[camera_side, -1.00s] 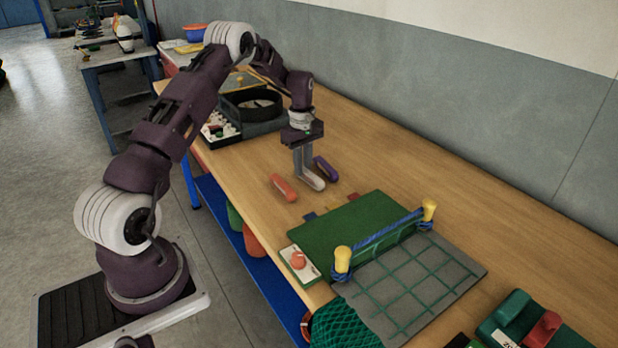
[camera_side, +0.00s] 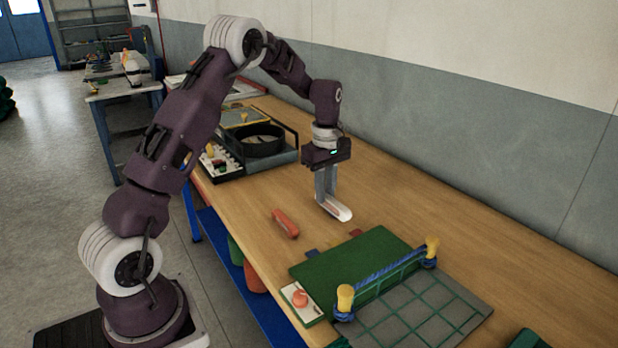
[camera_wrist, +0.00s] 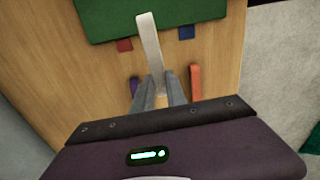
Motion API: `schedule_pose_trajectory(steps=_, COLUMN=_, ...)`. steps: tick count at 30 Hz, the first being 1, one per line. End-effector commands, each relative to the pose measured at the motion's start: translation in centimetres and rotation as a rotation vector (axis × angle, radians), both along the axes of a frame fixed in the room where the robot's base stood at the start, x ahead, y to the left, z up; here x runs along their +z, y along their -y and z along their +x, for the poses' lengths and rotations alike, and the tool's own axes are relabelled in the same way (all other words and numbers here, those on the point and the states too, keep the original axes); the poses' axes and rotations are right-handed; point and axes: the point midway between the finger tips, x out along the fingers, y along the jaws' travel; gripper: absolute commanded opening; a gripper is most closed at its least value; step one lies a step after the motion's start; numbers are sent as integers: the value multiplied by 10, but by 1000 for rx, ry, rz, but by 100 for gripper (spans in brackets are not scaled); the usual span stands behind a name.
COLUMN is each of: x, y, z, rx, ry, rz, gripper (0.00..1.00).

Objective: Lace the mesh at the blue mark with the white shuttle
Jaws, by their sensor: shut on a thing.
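My gripper (camera_side: 328,196) is shut on the white shuttle (camera_side: 339,211), which appears held above the bench. In the wrist view the white shuttle (camera_wrist: 149,42) sticks out from between the fingers (camera_wrist: 158,92) towards the green mat. The mesh (camera_side: 418,318) is a green grid over a grey board, hung below a blue rope between two yellow posts. A blue tab (camera_side: 311,253) lies at the near edge of the green mat (camera_side: 350,260), away from the mesh; it also shows in the wrist view (camera_wrist: 186,32). No blue mark can be made out on the mesh cords.
An orange shuttle (camera_side: 286,223) lies on the bench left of my gripper. A purple shuttle (camera_wrist: 134,86) shows only in the wrist view. Yellow posts (camera_side: 345,298) rise beside the mesh. A white plate with an orange knob (camera_side: 300,298) sits by the front edge.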

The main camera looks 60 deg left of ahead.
Motion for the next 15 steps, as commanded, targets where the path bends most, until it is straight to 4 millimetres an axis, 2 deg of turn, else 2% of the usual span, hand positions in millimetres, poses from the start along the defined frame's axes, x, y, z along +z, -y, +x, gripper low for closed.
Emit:
schedule_pose_trajectory(steps=1, x=-1, y=26, z=-8, rx=-15, ry=-2, rz=-1, gripper=0)
schedule_pose_trajectory(steps=3, x=-4, y=59, z=-22, rx=-26, ry=-1, rz=0, gripper=0)
schedule_pose_trajectory(steps=6, x=-7, y=95, z=-43, rx=-37, ry=0, rz=0, gripper=0)
schedule_pose_trajectory(steps=9, x=-9, y=116, z=-59, rx=-42, ry=0, rz=1, gripper=0)
schedule_pose_trajectory(steps=15, x=-16, y=126, z=-68, rx=-42, ry=-1, rz=1, gripper=0)
